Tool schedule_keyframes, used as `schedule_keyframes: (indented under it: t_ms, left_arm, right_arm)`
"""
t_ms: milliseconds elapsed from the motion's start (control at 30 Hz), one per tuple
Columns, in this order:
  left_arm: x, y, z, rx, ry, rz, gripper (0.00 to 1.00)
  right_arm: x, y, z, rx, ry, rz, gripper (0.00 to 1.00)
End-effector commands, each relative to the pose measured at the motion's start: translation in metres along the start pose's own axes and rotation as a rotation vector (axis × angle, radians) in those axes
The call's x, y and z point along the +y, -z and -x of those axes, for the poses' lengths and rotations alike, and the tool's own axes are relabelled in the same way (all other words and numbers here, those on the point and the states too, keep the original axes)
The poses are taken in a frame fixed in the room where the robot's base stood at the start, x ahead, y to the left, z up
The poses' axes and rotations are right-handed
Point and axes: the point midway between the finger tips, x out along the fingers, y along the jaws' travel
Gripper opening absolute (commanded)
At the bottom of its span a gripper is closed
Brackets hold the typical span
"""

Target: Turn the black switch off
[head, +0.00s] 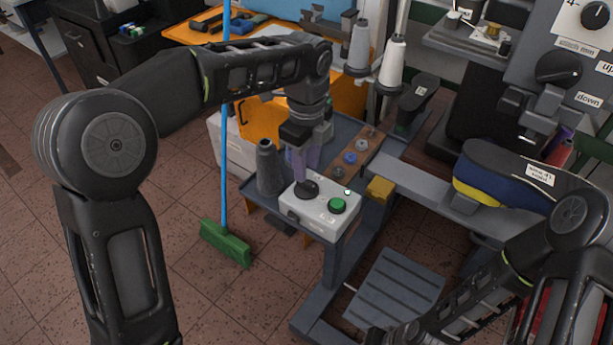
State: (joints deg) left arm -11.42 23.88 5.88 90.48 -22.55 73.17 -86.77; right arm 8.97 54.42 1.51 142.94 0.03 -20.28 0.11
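The black switch (307,190) is a round dark knob on the left part of the top of a white control box (318,222). A green button (337,205) sits to its right on the same box. My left gripper (302,180) points down from above, with its purplish fingers at the black switch. The fingertips appear to touch or nearly touch the knob and partly hide it. I cannot tell whether the fingers are apart or closed on it. My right arm comes in at the lower right, and its gripper does not show.
A dark thread cone (268,170) stands just left of the box. A blue-handled green broom (226,243) is farther left. A grey machine with a blue and yellow shoe last (500,178) fills the right. A ribbed grey pedal (395,288) lies below.

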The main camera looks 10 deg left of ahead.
Motion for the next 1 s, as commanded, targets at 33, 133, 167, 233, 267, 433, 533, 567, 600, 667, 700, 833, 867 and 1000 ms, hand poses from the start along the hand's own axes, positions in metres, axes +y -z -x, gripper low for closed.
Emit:
schedule_keyframes:
  t_ms: [33, 133, 167, 233, 267, 433, 533, 567, 600, 667, 700, 833, 867, 1000]
  left_arm:
    - [0.001, 0.0, -0.008, 0.0, -0.004, 0.0, 0.32]
    - [0.001, 0.0, -0.024, 0.0, -0.004, 0.0, 0.32]
    - [0.001, 0.0, -0.029, 0.0, -0.004, 0.0, 0.32]
    - [0.001, 0.0, -0.037, -0.001, -0.003, 0.001, 0.32]
    - [0.001, -0.001, -0.04, 0.0, -0.003, 0.001, 0.32]
    - [0.0, -0.001, -0.047, 0.0, -0.001, 0.002, 0.32]
    - [0.0, 0.0, -0.047, 0.0, 0.0, 0.002, 0.32]
    - [0.0, 0.0, -0.047, 0.0, 0.0, 0.002, 0.32]
    - [0.0, 0.0, -0.047, 0.0, 0.0, 0.001, 0.32]
    - [0.0, 0.0, -0.047, 0.0, 0.0, 0.001, 0.29]
    - [0.0, 0.0, -0.047, 0.0, 0.0, 0.001, 0.26]
    - [0.0, 0.0, -0.046, 0.0, 0.0, 0.001, 0.15]
    - [0.0, 0.0, -0.046, 0.0, 0.0, 0.001, 0.13]
    - [0.0, 0.0, -0.046, 0.0, 0.0, 0.001, 0.02]
  right_arm:
    - [0.0, 0.0, 0.001, 0.0, 0.0, 0.0, 0.0]
    - [-0.001, 0.0, 0.002, -0.001, -0.001, -0.001, 0.0]
    - [-0.001, 0.0, 0.003, -0.001, -0.001, -0.001, 0.0]
    - [-0.001, 0.0, 0.003, -0.001, -0.001, -0.001, 0.0]
    - [-0.001, 0.0, 0.004, -0.001, -0.001, -0.001, 0.0]
    - [-0.001, -0.001, 0.004, -0.001, -0.002, -0.001, 0.0]
    - [-0.001, -0.001, 0.004, -0.001, -0.002, -0.001, 0.0]
    - [-0.001, -0.001, 0.004, -0.001, -0.002, -0.001, 0.0]
    - [-0.001, -0.001, 0.004, -0.001, -0.002, -0.001, 0.0]
    - [-0.001, -0.001, 0.004, -0.001, -0.002, -0.001, 0.0]
    - [-0.001, -0.001, 0.004, -0.001, -0.002, -0.001, 0.0]
    - [-0.001, -0.001, 0.004, -0.001, -0.002, -0.001, 0.0]
    - [-0.001, -0.001, 0.004, -0.001, -0.001, -0.001, 0.0]
    - [-0.001, -0.001, 0.004, -0.001, -0.001, -0.001, 0.0]
